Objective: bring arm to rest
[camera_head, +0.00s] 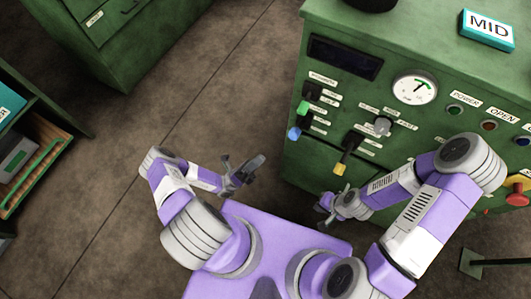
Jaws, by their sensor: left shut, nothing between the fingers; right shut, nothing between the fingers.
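My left gripper (246,171) shows in the head view at the centre left, above the bare floor. It is shut and holds nothing. My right gripper (325,207) is in front of the lower left part of the green control cabinet (300,150). It is small in the picture, shut and empty. Both arms are bent, and both grippers are near the front of my purple body. The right arm's elbow stands out to the right, in front of the cabinet's face.
The cabinet bears a gauge (414,88), a yellow-tipped lever (345,161), a blue-tipped lever (298,128), a red knob (518,194) and a "MID" sign (488,29). A shelf (50,123) stands at the left, a green drawer unit (110,45) at the back left. Floor between is clear.

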